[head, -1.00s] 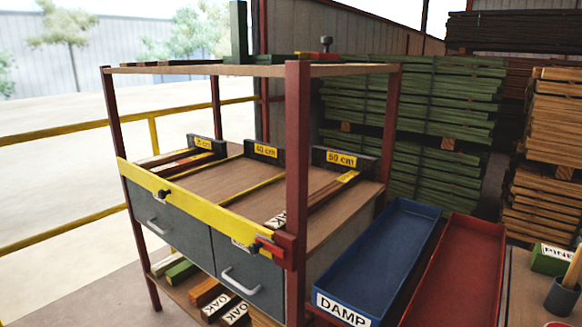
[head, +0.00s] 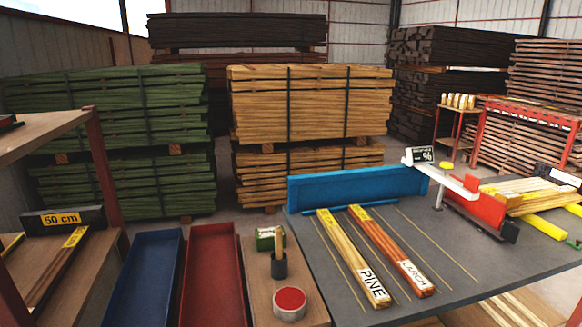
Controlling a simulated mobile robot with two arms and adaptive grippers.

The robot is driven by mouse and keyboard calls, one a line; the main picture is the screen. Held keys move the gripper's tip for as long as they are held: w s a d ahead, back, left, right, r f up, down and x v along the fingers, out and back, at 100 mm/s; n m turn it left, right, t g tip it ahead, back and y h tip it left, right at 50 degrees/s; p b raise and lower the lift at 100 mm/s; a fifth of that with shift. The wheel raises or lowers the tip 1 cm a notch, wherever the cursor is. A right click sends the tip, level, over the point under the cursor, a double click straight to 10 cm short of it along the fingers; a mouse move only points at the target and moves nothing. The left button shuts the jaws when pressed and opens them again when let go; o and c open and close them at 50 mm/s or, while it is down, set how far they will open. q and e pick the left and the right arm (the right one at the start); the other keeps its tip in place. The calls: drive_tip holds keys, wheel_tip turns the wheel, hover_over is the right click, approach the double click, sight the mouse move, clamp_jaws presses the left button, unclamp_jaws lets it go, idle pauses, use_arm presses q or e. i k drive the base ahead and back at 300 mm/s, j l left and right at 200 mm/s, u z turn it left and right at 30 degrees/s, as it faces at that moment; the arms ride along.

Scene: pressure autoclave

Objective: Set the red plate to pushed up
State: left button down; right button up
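A red plate (head: 478,207) stands upright at the right part of the grey table (head: 420,235), beside a pale bar (head: 441,181) that runs across in front of it. A small black block (head: 510,232) is at its near right end. A blue fence (head: 355,188) stands along the far left edge of the same table. Whether the red plate is raised or lowered, I cannot tell. Neither of my grippers is in view.
Bundles marked PINE (head: 352,258) and LARCH (head: 392,250) lie on the table. A small % display (head: 419,154) stands behind. A blue tray (head: 144,275), a red tray (head: 212,275) and a red-topped tin (head: 289,303) are at left. Timber stacks (head: 310,105) stand behind.

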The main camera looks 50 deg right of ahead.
sight(487, 213)
drive_tip(key=z, duration=0.45)
drive_tip(key=l+z, duration=0.1)
drive_tip(key=z, duration=0.85)
drive_tip(key=l+z, duration=0.1)
drive_tip(key=z, duration=0.8)
drive_tip(key=l+z, duration=0.1)
drive_tip(key=z, duration=0.35)
